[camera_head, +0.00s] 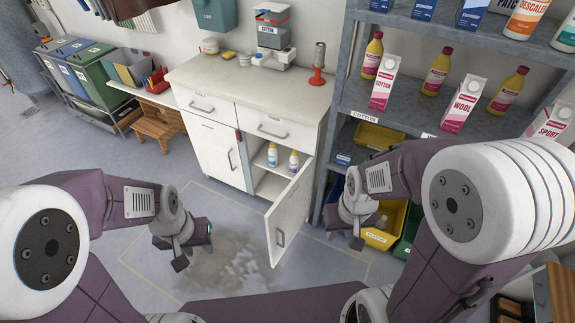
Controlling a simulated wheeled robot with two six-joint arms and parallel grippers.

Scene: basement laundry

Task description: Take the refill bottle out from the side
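Several yellow bottles with dark caps and pink labels stand upright on the grey shelf (415,112) at right: a left one (372,56), a middle one (436,72) and a right one (508,91). White-and-pink cartons stand nearer the edge: COTTON (384,84), WOOL (461,104) and SPORT (552,120). I cannot tell which is the refill bottle. Two small bottles, one yellow-capped (272,154) and one blue-capped (294,161), stand inside the open cabinet. My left gripper (190,250) is over the floor, and my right gripper (352,230) is beside the shelf unit; both are apart from the bottles. Their finger gaps are unclear.
The cabinet door (289,215) stands open towards me. The counter (245,90) holds a dispenser (273,35) and a red-based cylinder (319,65). A yellow bin (388,225) is low on the shelves. A wet patch (235,268) covers some floor. Bins (95,75) stand at left.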

